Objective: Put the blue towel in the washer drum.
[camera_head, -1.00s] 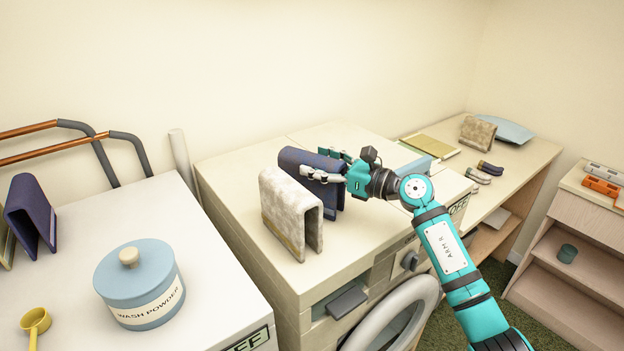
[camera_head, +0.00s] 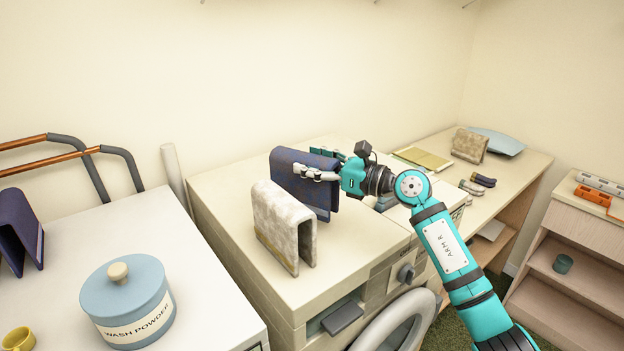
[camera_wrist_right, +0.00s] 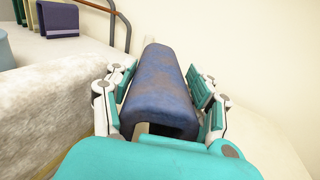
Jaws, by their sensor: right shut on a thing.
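The blue towel (camera_head: 292,173), dark and folded over in an upside-down U, is above the right part of the washer's top (camera_head: 225,192). My right gripper (camera_head: 322,174) is shut on it, with fingers on both sides of the towel (camera_wrist_right: 157,85) in the right wrist view. I cannot tell for sure whether its lower edge still touches the top. The washer's round door (camera_head: 400,322) shows at the lower front, cut off by the frame; the drum is hidden. My left gripper is not in view.
A cream towel (camera_head: 284,222) stands close beside the blue one. On the left surface are a wash powder tin (camera_head: 127,300), a yellow scoop (camera_head: 18,340) and a dark purple towel (camera_head: 20,228). A bench (camera_head: 512,168) and shelf unit (camera_head: 552,245) stand at right.

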